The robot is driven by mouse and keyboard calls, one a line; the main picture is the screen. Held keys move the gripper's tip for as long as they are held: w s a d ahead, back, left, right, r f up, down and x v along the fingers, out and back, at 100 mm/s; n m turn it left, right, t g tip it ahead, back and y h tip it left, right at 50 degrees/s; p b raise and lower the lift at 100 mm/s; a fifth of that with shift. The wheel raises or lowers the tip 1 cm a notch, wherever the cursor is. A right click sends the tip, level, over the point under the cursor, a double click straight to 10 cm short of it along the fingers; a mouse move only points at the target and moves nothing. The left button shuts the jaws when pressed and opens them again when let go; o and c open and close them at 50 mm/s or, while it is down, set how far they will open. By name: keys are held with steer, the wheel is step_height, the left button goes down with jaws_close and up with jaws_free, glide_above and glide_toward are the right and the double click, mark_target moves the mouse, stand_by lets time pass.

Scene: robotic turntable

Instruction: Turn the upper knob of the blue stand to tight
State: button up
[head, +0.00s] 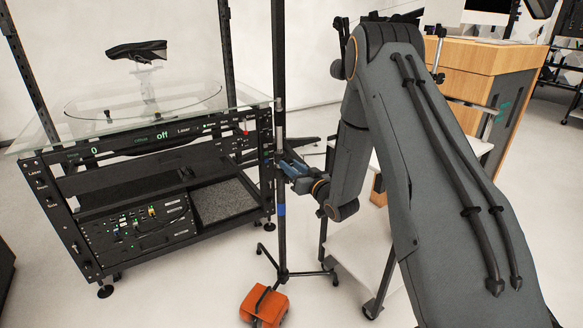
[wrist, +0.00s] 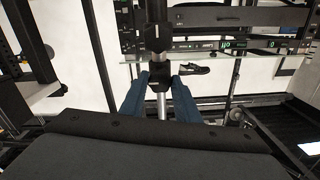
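The blue stand is a thin dark upright pole (head: 281,235) on a tripod foot, with a blue band (head: 281,210) partway up. My gripper (head: 287,166) is at the pole, above the blue band, reaching in from the right. In the wrist view my gripper's two blue fingers (wrist: 160,80) lie on either side of a black knob or collar (wrist: 158,78) on the pole. A bright metal length of pole (wrist: 162,106) shows between the fingers. The fingertips are very close to the black part; I cannot tell if they touch it. The knob is hidden in the head view.
A black rack (head: 150,185) with a glass top (head: 60,133) and a turntable bearing a dark shoe (head: 136,50) stands at the left. An orange weight (head: 264,304) lies at the stand's foot. A wooden cabinet (head: 480,70) is at the right. Open floor lies in front of the rack.

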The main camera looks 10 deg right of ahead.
steer(key=shift+m, duration=0.3)
steer(key=shift+m+p, duration=1.7)
steer(key=shift+m, duration=6.9)
steer(key=o, duration=1)
steer(key=shift+o, duration=0.2)
steer(key=shift+s, duration=0.1)
